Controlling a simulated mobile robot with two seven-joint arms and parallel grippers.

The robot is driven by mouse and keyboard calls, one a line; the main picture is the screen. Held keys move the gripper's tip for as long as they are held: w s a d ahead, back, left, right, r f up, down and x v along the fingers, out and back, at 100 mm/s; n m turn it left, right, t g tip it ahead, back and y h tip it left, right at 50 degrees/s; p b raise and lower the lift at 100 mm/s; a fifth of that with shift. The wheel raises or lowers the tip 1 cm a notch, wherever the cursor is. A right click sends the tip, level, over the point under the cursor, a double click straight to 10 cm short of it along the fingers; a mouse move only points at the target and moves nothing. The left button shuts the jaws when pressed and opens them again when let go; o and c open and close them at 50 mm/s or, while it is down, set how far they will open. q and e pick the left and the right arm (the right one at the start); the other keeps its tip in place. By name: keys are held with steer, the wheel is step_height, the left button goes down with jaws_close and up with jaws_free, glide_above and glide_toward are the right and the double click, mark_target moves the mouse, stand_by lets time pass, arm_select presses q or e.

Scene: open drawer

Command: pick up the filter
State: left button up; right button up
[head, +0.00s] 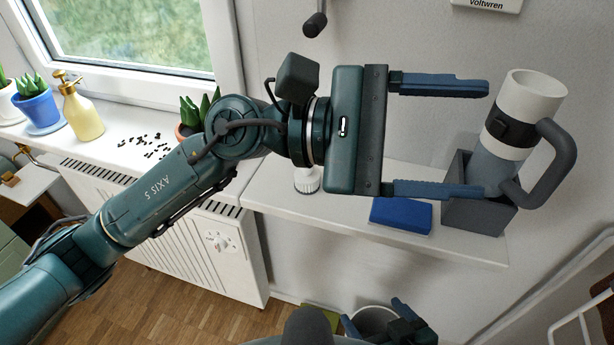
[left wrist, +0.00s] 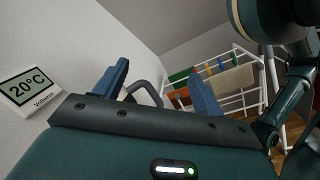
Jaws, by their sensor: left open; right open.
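A thick cylinder with a white top, dark band, grey body and grey loop handle (head: 516,105), which I take to be the filter, stands tilted in a dark grey open holder (head: 480,214) on the white ledge. My left gripper (head: 487,139) is open and empty, its fingers pointing at the cylinder. The lower fingertip overlaps the cylinder's base in the head view; I cannot tell whether they touch. In the left wrist view, a grey handle (left wrist: 145,90) shows between the open fingers (left wrist: 158,70). My right gripper (head: 374,314) is low at the bottom, open and empty.
A blue block (head: 401,216) lies on the ledge (head: 300,215) beside the holder. A white ribbed knob-like item (head: 307,180) is under my left wrist. Plants and a yellow spray bottle (head: 80,108) stand on the sill. A drying rack (left wrist: 232,75) shows in the left wrist view.

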arm_select(q)
step_height(320, 180, down, 5)
steer(key=m+y, duration=0.5)
steer(key=m+t+y, duration=0.5)
steer(key=t+y, duration=0.4)
steer(key=y, duration=0.3)
glide_toward(307, 167)
steer(key=x, duration=0.2)
steer(key=p+x, duration=0.1)
steer(key=x, duration=0.2)
steer(key=shift+w+a+r, duration=0.1)
steer(key=shift+w, duration=0.25)
steer(key=shift+p+x, duration=0.7)
steer(key=shift+x, duration=2.3)
steer(key=shift+s, duration=0.2)
steer(key=shift+c, duration=0.3)
steer(key=c, duration=1)
